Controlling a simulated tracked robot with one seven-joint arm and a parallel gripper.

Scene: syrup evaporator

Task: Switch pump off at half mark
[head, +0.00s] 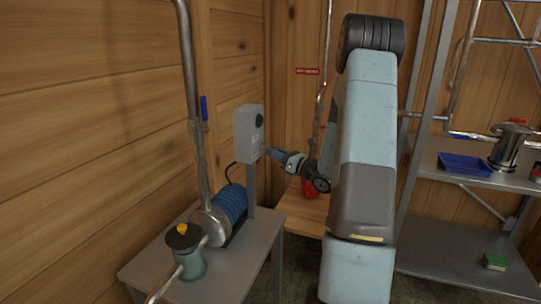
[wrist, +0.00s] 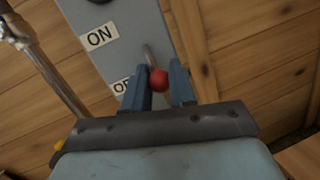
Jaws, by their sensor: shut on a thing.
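The grey switch box (head: 248,133) stands on a post beside the pump with its blue motor (head: 230,203). In the wrist view, the box face (wrist: 120,25) carries an ON label (wrist: 100,37) and a partly hidden OFF label (wrist: 121,85). A thin metal lever with a red knob (wrist: 158,79) points down the picture, its knob level with the OFF label. My gripper (wrist: 160,88) is shut on the red knob, one blue-grey finger on each side. In the head view my gripper (head: 270,152) reaches the box from the right. I cannot make out a half mark.
A steel pipe (head: 189,60) with a blue-handled valve rises from the pump on the grey table (head: 265,232). Wooden walls close in at left and behind. At right, a metal rack holds a blue tray (head: 465,164), a steel pot (head: 510,148) and a green block (head: 494,262).

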